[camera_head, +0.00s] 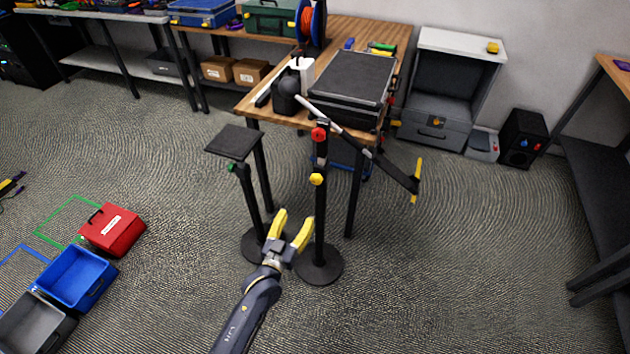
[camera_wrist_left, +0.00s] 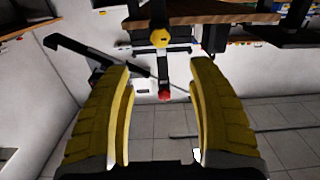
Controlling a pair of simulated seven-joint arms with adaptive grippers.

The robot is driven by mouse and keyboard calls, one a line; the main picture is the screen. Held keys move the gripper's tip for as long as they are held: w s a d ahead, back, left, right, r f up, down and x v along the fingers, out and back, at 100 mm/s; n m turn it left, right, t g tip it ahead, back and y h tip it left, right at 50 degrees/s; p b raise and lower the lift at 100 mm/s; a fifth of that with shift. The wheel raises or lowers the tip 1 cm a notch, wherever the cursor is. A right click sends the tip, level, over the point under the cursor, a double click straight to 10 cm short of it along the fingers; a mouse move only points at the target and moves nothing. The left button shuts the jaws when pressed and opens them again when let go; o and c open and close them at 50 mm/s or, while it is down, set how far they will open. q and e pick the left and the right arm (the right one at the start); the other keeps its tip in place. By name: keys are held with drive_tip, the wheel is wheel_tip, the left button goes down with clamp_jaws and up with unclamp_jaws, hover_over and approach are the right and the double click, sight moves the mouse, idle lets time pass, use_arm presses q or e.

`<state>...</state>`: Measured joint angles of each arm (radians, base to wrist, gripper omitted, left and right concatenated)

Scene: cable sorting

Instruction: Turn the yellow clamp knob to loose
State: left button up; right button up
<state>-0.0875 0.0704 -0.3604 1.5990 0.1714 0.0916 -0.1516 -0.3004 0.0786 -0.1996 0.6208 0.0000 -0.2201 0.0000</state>
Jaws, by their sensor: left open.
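The yellow clamp knob (camera_head: 317,179) sits on the black upright post (camera_head: 320,215) of a boom stand, below a red knob (camera_head: 318,134). My left gripper (camera_head: 293,224), with yellow fingers, is open and empty, low and to the left of the post in the head view. In the left wrist view the yellow knob (camera_wrist_left: 160,38) shows beyond and between the open fingers (camera_wrist_left: 160,72), apart from them. The red knob (camera_wrist_left: 165,95) shows lower there. Which setting the yellow knob is at cannot be told. My right gripper is in neither view.
A tilted boom (camera_head: 350,140) ends in a yellow bar (camera_head: 417,180) at right. A second stand with a flat black top (camera_head: 234,142) is close at left. A wooden table (camera_head: 262,118) stands behind. Red (camera_head: 112,230) and blue (camera_head: 76,278) boxes lie left. Floor at right is clear.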

sight(315, 183)
use_arm(q)
drive_tip(key=x, duration=1.7)
drive_tip(key=shift+w, duration=0.15)
drive_tip(key=shift+o, duration=0.2)
drive_tip(key=shift+d, duration=0.1)
clamp_jaws()
